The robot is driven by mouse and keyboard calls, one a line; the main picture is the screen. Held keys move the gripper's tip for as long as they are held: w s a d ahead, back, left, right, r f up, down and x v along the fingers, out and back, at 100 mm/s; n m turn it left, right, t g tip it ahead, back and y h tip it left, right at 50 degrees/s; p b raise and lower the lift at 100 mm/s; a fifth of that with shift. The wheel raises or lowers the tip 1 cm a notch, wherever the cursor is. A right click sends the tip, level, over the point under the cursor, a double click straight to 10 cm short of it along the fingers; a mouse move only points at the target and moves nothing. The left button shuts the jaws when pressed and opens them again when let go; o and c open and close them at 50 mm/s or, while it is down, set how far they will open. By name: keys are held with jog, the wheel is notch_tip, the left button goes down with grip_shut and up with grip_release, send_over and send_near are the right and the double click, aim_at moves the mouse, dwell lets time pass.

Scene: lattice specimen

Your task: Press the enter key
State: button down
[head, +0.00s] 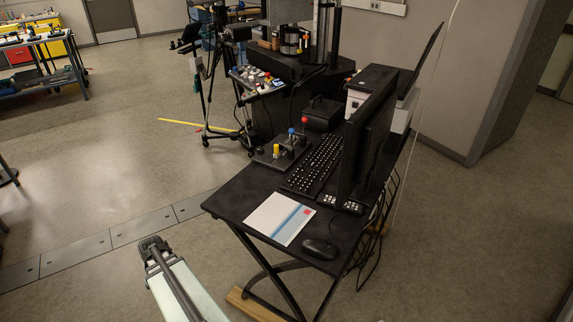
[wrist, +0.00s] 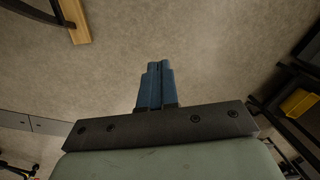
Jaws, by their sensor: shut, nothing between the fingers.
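The black keyboard (head: 314,166) lies on the dark desk (head: 238,200), in front of the black monitor (head: 368,140). Its keys are too small in the head view to single out the enter key. The keyboard does not show in the wrist view. My gripper (wrist: 160,66) shows in the wrist view with its blue fingers together and nothing between them. It points over bare floor. In the head view my arm is at the bottom left, apart from the desk and left of its front edge.
A white and blue booklet (head: 280,217) and a black mouse (head: 320,248) lie on the near part of the desk. A joystick box (head: 277,155) with coloured knobs stands left of the keyboard. A tripod (head: 212,90) stands behind.

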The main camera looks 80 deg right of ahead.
jog(key=s+d+r+m+t+h, duration=0.1)
jog(key=s+d+r, duration=0.3)
jog(key=d+r, duration=0.3)
jog(key=s+d+r+m+t+h, duration=0.1)
jog(key=s+d+r, duration=0.3)
jog(key=d, duration=1.1)
jog(key=s+d+r+m+t+h, duration=0.1)
jog(key=s+d+r+m+h, duration=0.1)
jog(key=d+r, duration=0.9)
jog(key=shift+s+m+t, duration=0.4)
jog(key=shift+s+m, duration=0.3)
jog(key=shift+s, duration=0.4)
jog(key=s+d+r+m, duration=0.1)
jog(key=s+d, duration=0.1)
jog(key=d, duration=0.1)
jog(key=s+d+r+m+h, duration=0.1)
jog(key=s+d+m, duration=0.1)
jog(key=s+d, duration=0.1)
jog(key=s+d+r+m+h, duration=0.1)
jog(key=s+d+m, duration=0.1)
jog(key=s+d, duration=0.1)
jog(key=shift+d, duration=0.4)
jog(key=s+d+r+m+h, duration=0.25)
jog(key=s+d+m, duration=0.35)
jog(key=s+d, duration=0.3)
notch_tip(320, 180, up, 4)
jog(key=m+h, duration=0.2)
jog(key=m, duration=0.2)
send_over(313, 166)
jog(key=shift+d+f, duration=0.15)
